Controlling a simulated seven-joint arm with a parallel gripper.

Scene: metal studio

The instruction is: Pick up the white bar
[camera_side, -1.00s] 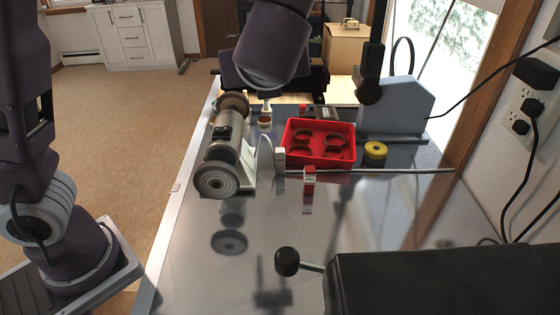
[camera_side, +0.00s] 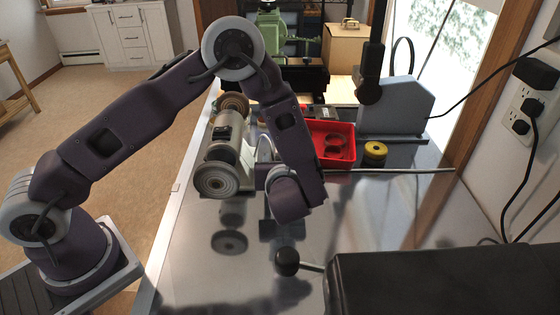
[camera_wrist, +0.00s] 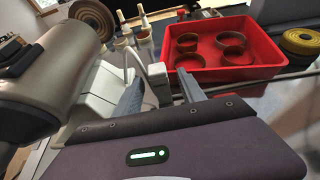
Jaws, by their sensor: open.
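In the wrist view, a white block (camera_wrist: 157,72), which I take to be the white bar, stands upright beside the grinder and in front of the red tray. My gripper (camera_wrist: 160,84) is open, one grey finger to the left of the bar and the other to its right. Gaps show on both sides in this view; how far the fingertips reach along the bar is unclear. In the side view my wrist hides the bar and most of the fingers.
The bench grinder (camera_side: 220,145) is close on the left. The red tray (camera_wrist: 262,72) holds several brown rings. A yellow roll (camera_side: 375,153) lies right of it. A rod (camera_side: 405,170) runs along the metal bench. A black ball-ended lever (camera_side: 287,262) stands at the front.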

